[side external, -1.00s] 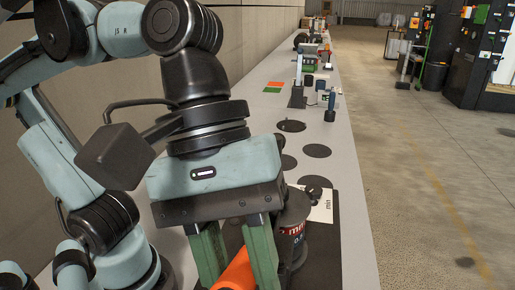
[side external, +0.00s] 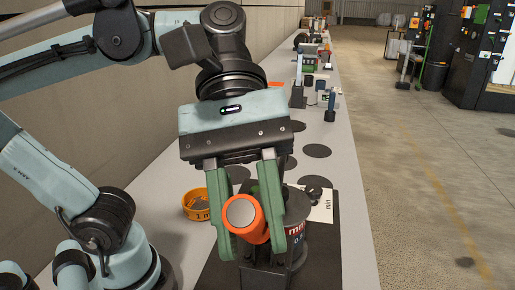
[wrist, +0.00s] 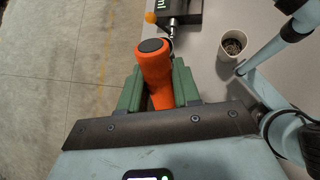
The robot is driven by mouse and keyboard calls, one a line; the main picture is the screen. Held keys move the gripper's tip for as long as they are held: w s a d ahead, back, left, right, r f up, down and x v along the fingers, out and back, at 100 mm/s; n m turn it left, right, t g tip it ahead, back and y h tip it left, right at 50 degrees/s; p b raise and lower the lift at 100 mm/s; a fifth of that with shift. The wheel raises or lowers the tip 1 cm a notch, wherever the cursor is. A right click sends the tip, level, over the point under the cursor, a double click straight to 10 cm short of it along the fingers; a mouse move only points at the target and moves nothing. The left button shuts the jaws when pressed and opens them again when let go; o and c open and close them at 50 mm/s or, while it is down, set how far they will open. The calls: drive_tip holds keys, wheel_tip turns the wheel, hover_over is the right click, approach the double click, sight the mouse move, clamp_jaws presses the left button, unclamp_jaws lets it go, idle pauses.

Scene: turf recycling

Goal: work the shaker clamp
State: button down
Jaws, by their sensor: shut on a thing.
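An orange handle with a grey round end cap (side external: 246,222) points toward the side camera. It looks like the shaker clamp's lever, but its joint to the clamp is hidden. My gripper (side external: 259,243) has its green fingers on either side of the handle and is shut on it. In the wrist view the orange handle (wrist: 154,72) lies between the green fingers, its dark cap toward the top. A dark cylindrical unit (side external: 294,230) with a white-lettered label stands close behind the right finger. My fingers hide part of it.
A white cup with dark grains (wrist: 233,44) stands on the bench in the wrist view. A white card (side external: 321,206) lies right of the unit. Flat dark discs (side external: 316,151) lie farther back.

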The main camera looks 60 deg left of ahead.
drive_tip(key=shift+f, duration=0.1)
drive_tip(key=c, duration=0.9)
unclamp_jaws()
drive_tip(key=v, duration=1.2)
